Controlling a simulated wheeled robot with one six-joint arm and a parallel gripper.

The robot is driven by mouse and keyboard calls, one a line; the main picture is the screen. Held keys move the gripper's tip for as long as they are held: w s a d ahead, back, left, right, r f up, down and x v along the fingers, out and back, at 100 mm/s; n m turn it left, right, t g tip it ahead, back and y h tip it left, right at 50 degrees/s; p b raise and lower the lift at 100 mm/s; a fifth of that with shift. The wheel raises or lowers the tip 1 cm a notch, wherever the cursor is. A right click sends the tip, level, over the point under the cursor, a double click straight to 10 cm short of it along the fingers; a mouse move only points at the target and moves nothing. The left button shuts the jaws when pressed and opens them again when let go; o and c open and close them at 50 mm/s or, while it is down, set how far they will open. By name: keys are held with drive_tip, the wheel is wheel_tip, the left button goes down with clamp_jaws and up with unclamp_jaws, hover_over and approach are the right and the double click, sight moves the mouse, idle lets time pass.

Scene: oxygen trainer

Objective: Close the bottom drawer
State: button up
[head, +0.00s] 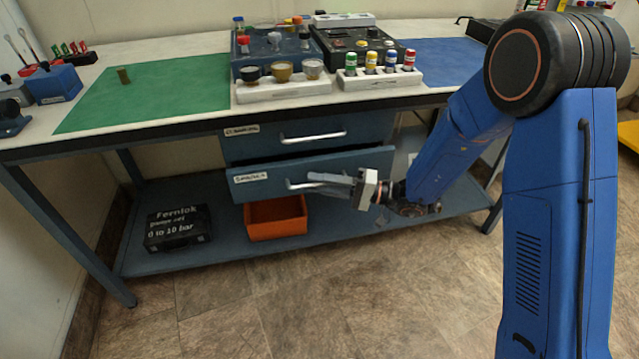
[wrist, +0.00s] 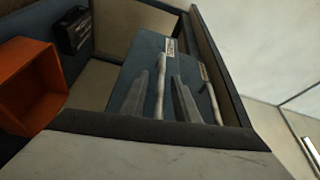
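The bottom drawer (head: 265,187) is the lower of two blue drawers under the bench. Its front stands out from the drawer above, so it is partly open. My gripper (head: 310,181) is at its silver handle (head: 292,186), reaching in from the right. In the wrist view the two fingers (wrist: 160,90) are apart, one on each side of the bottom handle (wrist: 161,62). I cannot tell whether they touch it. Part of the handle is hidden behind the fingers in the head view.
The top drawer (head: 350,133) looks shut, with its own handle (head: 313,137). An orange bin (head: 276,232) and a black case (head: 178,236) stand on the lower shelf (head: 230,254). The bench edge (head: 140,134) overhangs the drawers. The floor in front is clear.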

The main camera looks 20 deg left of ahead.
drive_tip(key=shift+c, duration=0.7)
clamp_jaws()
drive_tip(key=shift+w+a, duration=0.1)
drive_tip(key=w+a, duration=0.1)
drive_tip(key=w, duration=0.1)
drive_tip(key=shift+w+a, duration=0.5)
drive_tip(key=shift+w, duration=0.2)
drive_tip(key=shift+o, duration=0.7)
unclamp_jaws()
drive_tip(key=w+d+f, duration=0.1)
drive_tip(key=w+d, duration=0.2)
drive_tip(key=d, duration=1.4)
drive_tip(key=shift+f, duration=0.15)
